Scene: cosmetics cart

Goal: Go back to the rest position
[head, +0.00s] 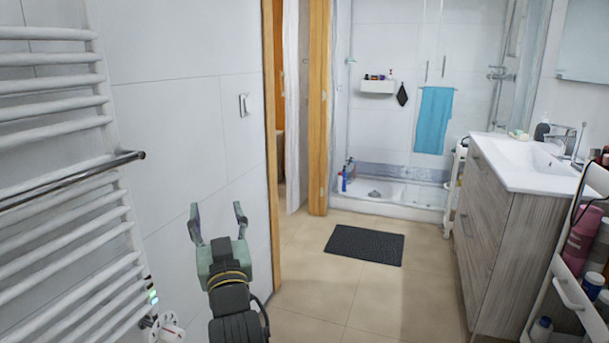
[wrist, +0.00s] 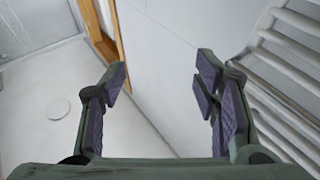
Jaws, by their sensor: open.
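My gripper (head: 218,222) is raised in front of the white tiled wall, left of the doorway, in the head view. Its two fingers are spread apart and point up, with nothing between them. In the wrist view my gripper (wrist: 160,85) also shows open and empty, with dark pads on both fingers. Behind the fingers there I see white wall and ceiling.
A white towel radiator (head: 60,180) with a metal bar (head: 75,180) stands close on the left. A dark mat (head: 365,245) lies on the beige floor. A washbasin cabinet (head: 510,220) and a cart with bottles (head: 578,240) stand right. The middle floor is clear.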

